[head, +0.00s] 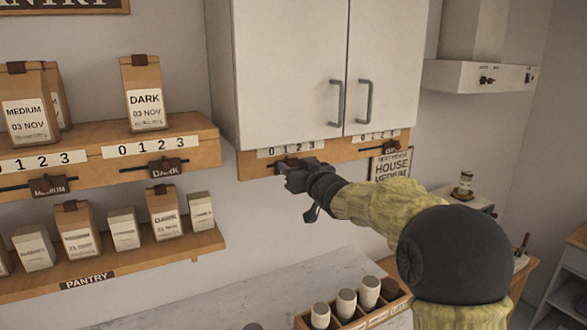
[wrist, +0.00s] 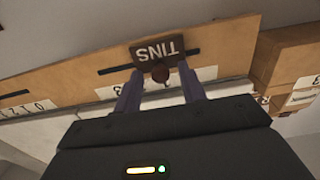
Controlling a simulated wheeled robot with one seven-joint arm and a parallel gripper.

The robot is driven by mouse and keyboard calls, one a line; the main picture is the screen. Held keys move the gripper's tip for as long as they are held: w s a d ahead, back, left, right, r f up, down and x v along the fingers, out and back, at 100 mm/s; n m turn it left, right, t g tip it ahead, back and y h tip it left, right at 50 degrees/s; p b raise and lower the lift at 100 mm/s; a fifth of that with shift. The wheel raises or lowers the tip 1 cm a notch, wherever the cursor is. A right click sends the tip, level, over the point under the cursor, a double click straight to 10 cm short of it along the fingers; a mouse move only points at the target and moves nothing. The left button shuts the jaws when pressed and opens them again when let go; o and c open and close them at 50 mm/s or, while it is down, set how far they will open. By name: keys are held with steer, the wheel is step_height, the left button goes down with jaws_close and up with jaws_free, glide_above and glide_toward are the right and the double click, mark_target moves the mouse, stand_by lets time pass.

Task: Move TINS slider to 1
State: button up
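The TINS slider is a dark plate with the word TINS, which appears upside down in the wrist view (wrist: 158,50), and a round reddish-brown knob (wrist: 161,73). It sits on a slot in a wooden rail (wrist: 225,38), with slot showing on both sides of the plate. My gripper (wrist: 160,92) is open, with one finger on each side of the knob and gaps beside it. The fingers hide part of the number strip (wrist: 207,74), so the slider's number cannot be read. In the head view my gripper (head: 288,170) is at the rail under the cabinet and covers the slider.
White cabinet doors (head: 290,70) hang directly above the rail. A second number strip (head: 380,137) and slider are to the right, near a HOUSE MEDIUM sign (head: 392,165). Pantry shelves (head: 80,140) with bags stand left.

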steer(key=b+v, duration=0.4)
steer(key=v, duration=1.3)
steer(key=shift+s+b, duration=0.15)
steer(key=shift+b, duration=0.25)
steer(key=s+d+f+m+g+h, duration=0.2)
steer(key=d+f+h, duration=0.2)
steer(key=f, duration=0.5)
steer(key=s+d+f+m+g+h, duration=0.1)
steer(key=d+f+m+g+h, duration=0.2)
steer(key=f, duration=0.6)
steer(key=s+d+f+g+h, duration=0.1)
steer(key=s+f+g, duration=0.7)
steer(key=s+f, duration=0.8)
steer(key=s+d, duration=0.1)
steer(key=s, duration=0.2)
steer(key=shift+d+f+m+h, duration=0.4)
